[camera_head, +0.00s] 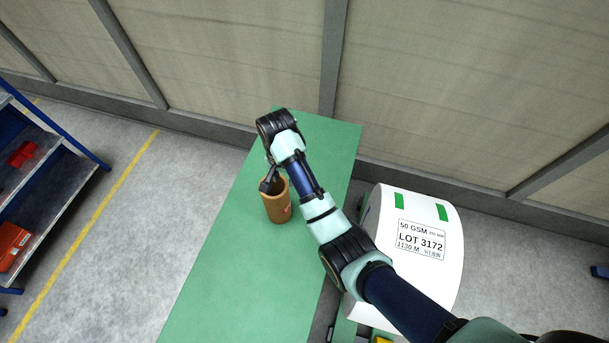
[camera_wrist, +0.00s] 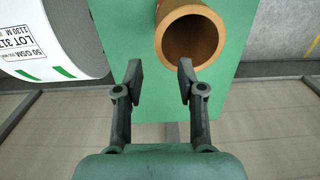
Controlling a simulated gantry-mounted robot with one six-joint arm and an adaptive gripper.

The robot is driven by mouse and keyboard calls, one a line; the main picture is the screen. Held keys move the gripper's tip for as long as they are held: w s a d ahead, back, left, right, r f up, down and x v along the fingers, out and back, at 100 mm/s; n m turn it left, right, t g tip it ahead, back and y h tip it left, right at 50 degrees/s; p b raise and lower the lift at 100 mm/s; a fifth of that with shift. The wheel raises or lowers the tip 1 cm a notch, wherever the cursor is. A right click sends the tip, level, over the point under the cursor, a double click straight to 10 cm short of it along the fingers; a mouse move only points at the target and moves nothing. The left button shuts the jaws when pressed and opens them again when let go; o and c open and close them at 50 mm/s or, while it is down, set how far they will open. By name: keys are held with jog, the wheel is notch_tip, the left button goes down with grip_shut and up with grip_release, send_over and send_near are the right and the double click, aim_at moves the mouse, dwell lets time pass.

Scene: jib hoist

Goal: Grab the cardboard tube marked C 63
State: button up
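A brown cardboard tube (camera_head: 278,207) stands upright on the green bench top (camera_head: 215,270) in the head view. A small reddish mark shows on its side, too small to read. In the wrist view the tube (camera_wrist: 164,36) shows its open round end and hollow inside. My gripper (camera_wrist: 160,68) is open, its two fingers apart with nothing between them. The fingertips point toward the tube's near rim in the wrist view. In the head view my gripper (camera_head: 269,184) is at the tube's upper end, partly hidden by my arm; I cannot tell whether it touches.
A large white roll (camera_head: 425,205) labelled LOT 3172 lies right of the bench; it also shows in the wrist view (camera_wrist: 60,45). A blue shelf rack (camera_head: 40,170) with red items stands at the left. A panelled wall (camera_head: 230,60) runs behind. The bench top left of and in front of the tube is clear.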

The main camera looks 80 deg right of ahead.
aim_at(286, 189)
jog(key=shift+s+d, duration=0.15)
jog(key=shift+s, duration=0.1)
jog(key=shift+w+f, duration=0.1)
jog(key=shift+f, duration=0.15)
jog(key=shift+w+a+f, duration=0.1)
jog(key=shift+a+f, duration=0.05)
jog(key=shift+f, duration=0.45)
jog(key=shift+a+f, duration=0.15)
jog(key=shift+f, duration=0.4)
notch_tip(286, 189, down, 5)
jog(key=shift+f+p, duration=0.1)
jog(key=shift+p, duration=0.25)
grip_shut()
